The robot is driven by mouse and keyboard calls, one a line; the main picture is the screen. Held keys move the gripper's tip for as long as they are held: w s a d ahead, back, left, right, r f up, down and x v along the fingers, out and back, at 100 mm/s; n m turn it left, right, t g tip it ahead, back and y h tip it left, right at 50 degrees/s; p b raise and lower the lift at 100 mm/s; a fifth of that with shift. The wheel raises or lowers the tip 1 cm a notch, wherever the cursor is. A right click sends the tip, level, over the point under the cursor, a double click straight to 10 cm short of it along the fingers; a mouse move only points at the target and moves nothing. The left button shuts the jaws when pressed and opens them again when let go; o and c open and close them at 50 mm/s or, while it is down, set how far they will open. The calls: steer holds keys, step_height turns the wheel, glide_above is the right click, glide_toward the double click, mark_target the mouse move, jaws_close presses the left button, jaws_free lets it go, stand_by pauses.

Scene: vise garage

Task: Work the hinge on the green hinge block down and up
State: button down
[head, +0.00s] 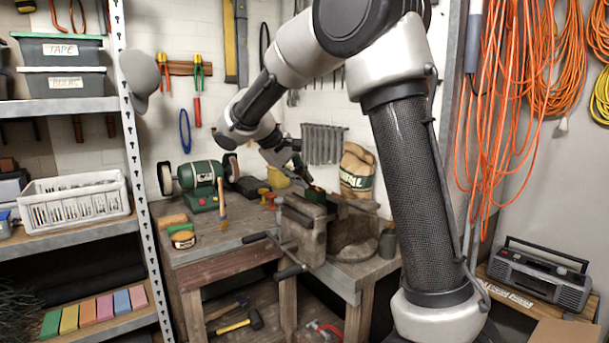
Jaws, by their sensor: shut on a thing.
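The green hinge block (316,195) is small in the head view. It sits at the top of the grey bench vise (303,236), between its jaws. My gripper (304,176) reaches down from the upper left to the block's upper side. It is shut on the hinge of the block. The fingers and the hinge leaf are dark and tiny here, so the leaf's angle cannot be made out.
The vise handle (290,271) sticks out in front of the wooden workbench (225,247). A green bench grinder (202,184), a brush (222,204) and a tin (183,237) stand left of the vise. A paper sack (357,172) stands behind it.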

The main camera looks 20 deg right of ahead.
steer(key=shift+s+a+f+t+h, duration=0.1)
steer(key=shift+a+f+t+h, duration=0.25)
steer(key=shift+h, duration=0.75)
steer(key=shift+s+a+f+t+h, duration=0.15)
steer(key=shift+a+f+h, duration=0.25)
steer(key=shift+h, duration=0.7)
steer(key=shift+w+f, duration=0.1)
steer(key=c, duration=1.5)
jaws_free()
steer(key=shift+c, duration=0.2)
steer(key=v, duration=1.2)
